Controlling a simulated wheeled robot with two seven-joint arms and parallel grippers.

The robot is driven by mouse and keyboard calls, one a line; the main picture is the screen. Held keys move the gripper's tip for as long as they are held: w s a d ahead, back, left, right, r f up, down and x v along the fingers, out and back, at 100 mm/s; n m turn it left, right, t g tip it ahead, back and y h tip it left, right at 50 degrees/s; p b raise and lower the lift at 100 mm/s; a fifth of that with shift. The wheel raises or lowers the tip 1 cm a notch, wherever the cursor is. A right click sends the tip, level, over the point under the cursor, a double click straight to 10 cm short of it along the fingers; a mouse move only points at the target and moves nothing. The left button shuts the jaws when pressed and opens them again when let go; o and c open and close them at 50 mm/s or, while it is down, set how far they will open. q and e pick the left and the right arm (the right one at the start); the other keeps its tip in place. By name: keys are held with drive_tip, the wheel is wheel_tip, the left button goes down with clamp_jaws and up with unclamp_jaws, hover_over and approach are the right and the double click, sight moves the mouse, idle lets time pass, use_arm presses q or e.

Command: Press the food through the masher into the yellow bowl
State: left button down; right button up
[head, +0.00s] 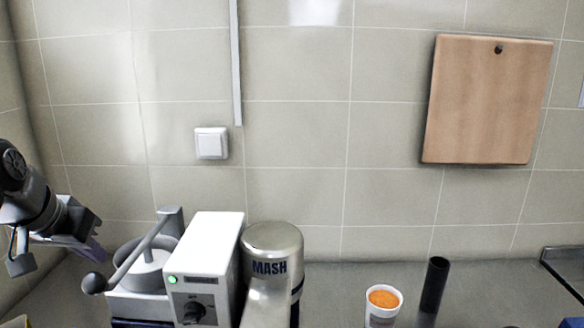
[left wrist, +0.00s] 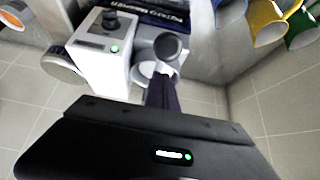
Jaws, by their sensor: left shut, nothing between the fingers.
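The masher has a metal housing marked MASH (head: 272,262), a white control box (head: 212,262) with a lit green lamp, and a grey hopper (head: 148,270) with a lever ending in a dark knob (head: 94,283). The left wrist view shows the white box (left wrist: 100,60) and the knob (left wrist: 168,45). My left gripper (head: 60,252) is shut and empty, left of the hopper; its fingers (left wrist: 162,92) appear below the knob in the wrist view. A white cup of orange food (head: 383,298) stands right. A yellow vessel (left wrist: 265,24), perhaps the bowl, is cut off. My right gripper is out of view.
A black cylinder (head: 433,284) stands beside the cup. A green vessel (left wrist: 303,28) is next to the yellow one. A tiled wall with a switch (head: 211,143) and a hanging wooden board (head: 488,100) closes the back. The counter right of the cylinder looks clear.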

use_arm(q)
wheel_tip(320, 180, up, 14)
drive_tip(key=p, duration=0.9)
drive_tip(key=shift+p, duration=0.3)
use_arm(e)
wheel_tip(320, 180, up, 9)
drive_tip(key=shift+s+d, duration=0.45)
use_arm(q)
drive_tip(key=shift+f, duration=0.15)
